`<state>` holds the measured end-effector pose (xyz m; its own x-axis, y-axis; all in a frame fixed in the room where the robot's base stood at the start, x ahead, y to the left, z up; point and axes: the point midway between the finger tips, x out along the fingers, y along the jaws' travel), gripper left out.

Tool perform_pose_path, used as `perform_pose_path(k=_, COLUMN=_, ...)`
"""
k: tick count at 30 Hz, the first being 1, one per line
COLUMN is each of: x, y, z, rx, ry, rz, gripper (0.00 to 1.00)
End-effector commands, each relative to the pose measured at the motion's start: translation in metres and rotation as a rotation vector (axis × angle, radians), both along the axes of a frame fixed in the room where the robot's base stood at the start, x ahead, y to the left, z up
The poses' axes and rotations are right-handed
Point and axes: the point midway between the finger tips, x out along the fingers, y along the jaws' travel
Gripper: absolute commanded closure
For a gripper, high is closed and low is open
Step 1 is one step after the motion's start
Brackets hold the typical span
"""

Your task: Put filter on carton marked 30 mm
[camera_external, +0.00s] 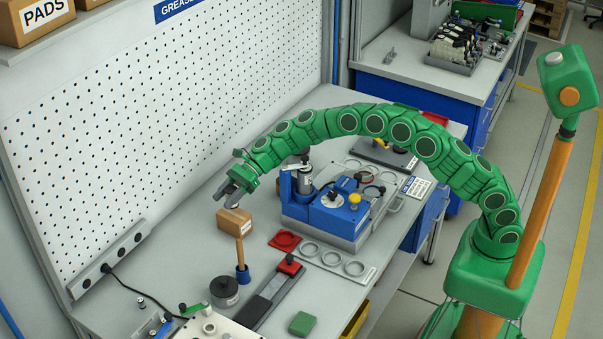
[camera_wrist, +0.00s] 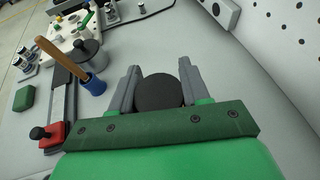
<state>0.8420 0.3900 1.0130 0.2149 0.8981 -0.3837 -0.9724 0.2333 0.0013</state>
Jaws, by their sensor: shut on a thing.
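My gripper (camera_external: 232,194) is shut on a dark round filter (camera_wrist: 159,93), which shows as a black disc between the two grey fingers in the wrist view. In the external view the filter is hard to tell apart from the fingers. A small brown carton (camera_external: 234,222) stands on the bench just below the fingers. Its white label is too small to read. I cannot tell whether the filter touches the carton's top. The carton does not show in the wrist view.
A wooden-handled tool stands in a blue holder (camera_external: 243,275) in front of the carton. A blue fixture (camera_external: 337,214) and a red tray (camera_external: 285,241) are to the right. A dark lidded pot (camera_external: 224,291) is nearer. The bench left of the carton is clear, up to the pegboard (camera_external: 170,110).

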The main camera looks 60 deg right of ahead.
Motion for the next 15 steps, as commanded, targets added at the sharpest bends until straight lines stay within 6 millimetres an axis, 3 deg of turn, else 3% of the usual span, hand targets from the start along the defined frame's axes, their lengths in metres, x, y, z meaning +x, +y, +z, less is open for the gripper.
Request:
perform_pose_path(k=10, x=0.0, y=0.0, z=-0.033, rx=-0.001, ry=0.001, rz=0.0, gripper=0.83)
perform_pose_path(k=15, x=0.0, y=0.0, z=-0.037, rx=-0.001, ry=-0.002, rz=0.0, gripper=0.83)
